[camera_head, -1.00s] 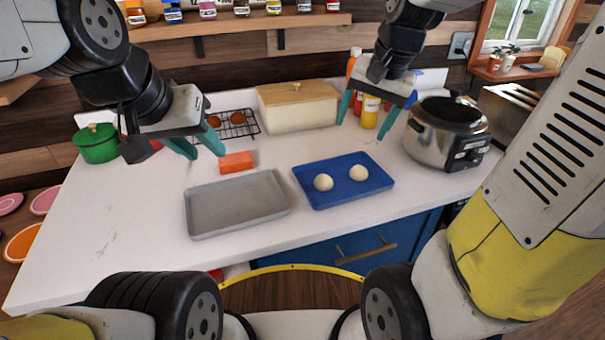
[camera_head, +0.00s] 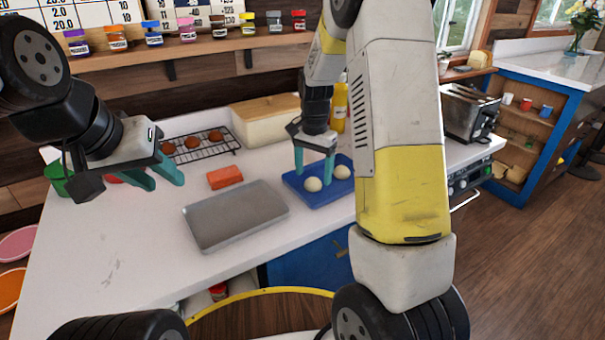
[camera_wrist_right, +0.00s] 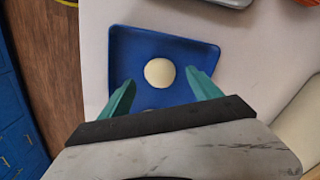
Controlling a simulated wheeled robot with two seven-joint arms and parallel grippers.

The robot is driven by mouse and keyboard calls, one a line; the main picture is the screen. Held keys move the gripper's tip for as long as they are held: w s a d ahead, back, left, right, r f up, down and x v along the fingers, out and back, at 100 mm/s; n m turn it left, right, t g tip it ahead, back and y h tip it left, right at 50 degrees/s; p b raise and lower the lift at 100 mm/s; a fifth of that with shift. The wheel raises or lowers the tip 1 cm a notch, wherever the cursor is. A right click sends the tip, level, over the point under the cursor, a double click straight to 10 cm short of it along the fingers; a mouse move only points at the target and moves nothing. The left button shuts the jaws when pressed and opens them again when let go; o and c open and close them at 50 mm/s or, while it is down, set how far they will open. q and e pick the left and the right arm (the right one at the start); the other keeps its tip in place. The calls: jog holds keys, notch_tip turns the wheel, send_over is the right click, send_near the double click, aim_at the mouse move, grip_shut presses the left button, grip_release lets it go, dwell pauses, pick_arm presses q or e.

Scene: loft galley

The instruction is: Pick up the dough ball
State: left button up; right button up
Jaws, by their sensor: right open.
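Two pale round dough balls sit on a blue tray (camera_head: 296,184): the left dough ball (camera_head: 313,184) and the right dough ball (camera_head: 342,172). My right gripper (camera_head: 314,174) points down over the tray, open, its teal fingers close to the left ball in the head view. In the right wrist view one whole dough ball (camera_wrist_right: 159,72) lies on the blue tray (camera_wrist_right: 128,45) ahead of and between the open fingertips (camera_wrist_right: 160,80). The gripper body hides the tray's near part there. My left gripper (camera_head: 164,184) is open and empty over the counter's left side.
A grey tray (camera_head: 238,216) lies left of the blue tray. An orange-red block (camera_head: 225,177), a cooling rack (camera_head: 206,147) and a cream bread box (camera_head: 262,120) are behind it. My right arm hides much of the counter's right side. The front left counter (camera_head: 110,250) is clear.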

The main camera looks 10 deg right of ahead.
jog(key=shift+w+f, duration=0.1)
jog(key=shift+f, duration=1.25)
jog(key=c, duration=1.4)
jog(key=shift+r, duration=0.15)
jog(key=shift+c, duration=0.2)
